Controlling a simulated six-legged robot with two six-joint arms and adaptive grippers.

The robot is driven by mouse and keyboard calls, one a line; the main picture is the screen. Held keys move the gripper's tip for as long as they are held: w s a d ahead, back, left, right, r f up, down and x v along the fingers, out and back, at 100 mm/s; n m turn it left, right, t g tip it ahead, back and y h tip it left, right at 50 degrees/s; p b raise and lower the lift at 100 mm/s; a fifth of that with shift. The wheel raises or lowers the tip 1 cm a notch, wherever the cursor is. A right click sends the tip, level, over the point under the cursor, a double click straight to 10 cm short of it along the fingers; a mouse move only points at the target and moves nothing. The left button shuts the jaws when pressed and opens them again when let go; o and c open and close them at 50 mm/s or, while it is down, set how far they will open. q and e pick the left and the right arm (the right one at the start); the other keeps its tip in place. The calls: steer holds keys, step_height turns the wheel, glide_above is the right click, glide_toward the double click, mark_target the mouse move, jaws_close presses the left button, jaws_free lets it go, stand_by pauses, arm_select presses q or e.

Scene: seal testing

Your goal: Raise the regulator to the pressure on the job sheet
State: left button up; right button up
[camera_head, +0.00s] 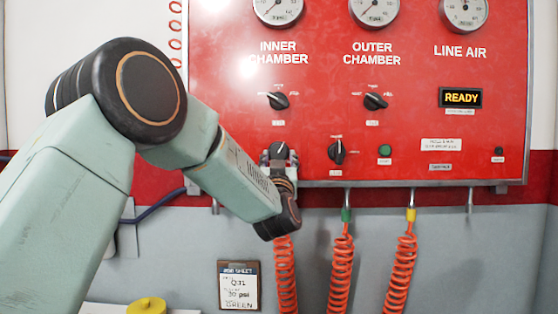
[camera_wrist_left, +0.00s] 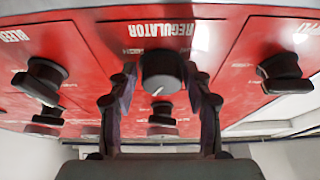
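The regulator knob (camera_head: 279,149) is a round black knob at the lower left of the red panel (camera_head: 415,130). In the left wrist view the knob (camera_wrist_left: 162,75), under an upside-down "REGULATOR" label, has a white pointer line. My left gripper (camera_head: 279,158) has one finger on each side of the knob. In the wrist view the gripper (camera_wrist_left: 160,72) looks open around it, with a thin gap at the left finger; contact at the right is unclear. The job sheet (camera_head: 239,286) hangs on the wall below and reads "Q31", "30 psi" and "GREEN". My right gripper is out of view.
Gauges, including the line air gauge (camera_head: 465,10), are cut off at the top; their values are unreadable. Black selector knobs (camera_head: 278,101) (camera_head: 375,101) and another knob (camera_head: 337,151) sit nearby. A sign (camera_head: 461,98) reads "READY". Orange coiled hoses (camera_head: 341,270) hang below. A yellow object (camera_head: 147,306) is at bottom left.

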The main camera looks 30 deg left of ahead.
arm_select(q)
steer(key=shift+s+r, duration=0.1)
steer(key=shift+s, duration=0.1)
steer(key=c, duration=0.5)
steer(key=shift+c, duration=1)
steer(key=shift+a+r+m+t+h, duration=0.1)
steer(key=shift+m+t+h, duration=0.2)
steer(key=shift+m, duration=0.5)
steer(key=o, duration=1.1)
steer(key=shift+s+d+r, duration=0.1)
steer(key=shift+s+d, duration=0.1)
steer(key=shift+s, duration=0.1)
steer(key=shift+o, duration=0.2)
steer(key=shift+w, duration=0.1)
steer(key=shift+f, duration=0.25)
